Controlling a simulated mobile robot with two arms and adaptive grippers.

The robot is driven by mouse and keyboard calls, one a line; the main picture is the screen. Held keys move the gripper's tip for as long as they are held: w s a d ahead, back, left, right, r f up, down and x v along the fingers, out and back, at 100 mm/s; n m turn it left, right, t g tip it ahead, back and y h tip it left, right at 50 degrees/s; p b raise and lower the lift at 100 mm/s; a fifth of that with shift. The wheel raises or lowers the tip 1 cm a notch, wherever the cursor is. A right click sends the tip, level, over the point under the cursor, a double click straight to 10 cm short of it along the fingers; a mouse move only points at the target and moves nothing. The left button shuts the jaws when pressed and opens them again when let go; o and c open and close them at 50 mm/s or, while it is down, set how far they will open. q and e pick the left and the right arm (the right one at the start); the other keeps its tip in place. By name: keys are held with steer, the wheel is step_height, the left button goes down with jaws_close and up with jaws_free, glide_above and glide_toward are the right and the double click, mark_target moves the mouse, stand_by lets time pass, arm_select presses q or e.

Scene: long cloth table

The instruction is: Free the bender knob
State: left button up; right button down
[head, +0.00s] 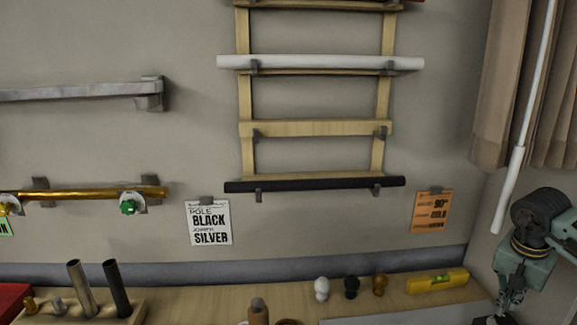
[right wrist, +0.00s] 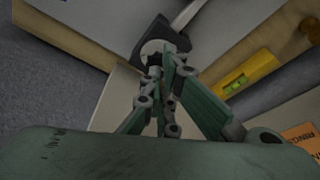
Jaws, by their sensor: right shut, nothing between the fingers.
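My right gripper (head: 508,304) comes in at the lower right of the head view, pointing down, with its fingers shut. In the right wrist view its fingertips (right wrist: 172,62) are close together with nothing held. Just beyond them is a dark block with a pale round part (right wrist: 155,48) and a metal bar (right wrist: 187,14), which looks like the bender. The fingers cover part of it, and I cannot tell which part is the knob or whether they touch it. My left gripper is not in view.
A yellow level (head: 437,281) lies near the gripper, with white, black and gold finials (head: 351,287) to its left. Two tubes (head: 116,286) stand in a wooden block at left. A wall rack (head: 315,128) holds poles. A white rod (head: 525,115) hangs by the curtain.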

mark_target(504, 320)
steer(key=b+x, duration=0.2)
steer(key=b, duration=0.1)
steer(key=b+x, duration=0.1)
steer(key=x, duration=0.1)
steer(key=shift+s+a, duration=0.3)
steer(key=shift+s, duration=0.1)
steer(key=shift+f+b, duration=0.4)
steer(key=shift+b, duration=0.05)
steer(key=shift+x, duration=1.05)
steer(key=shift+s+a+f, duration=0.1)
steer(key=shift+s+a, duration=0.05)
steer(key=shift+a, duration=0.1)
steer(key=shift+d, duration=0.35)
steer(key=shift+w+p, duration=0.25)
steer(key=shift+p, duration=0.25)
steer(key=shift+w+r+p, duration=0.1)
steer(key=shift+r+p, duration=0.15)
steer(key=shift+p, duration=1.3)
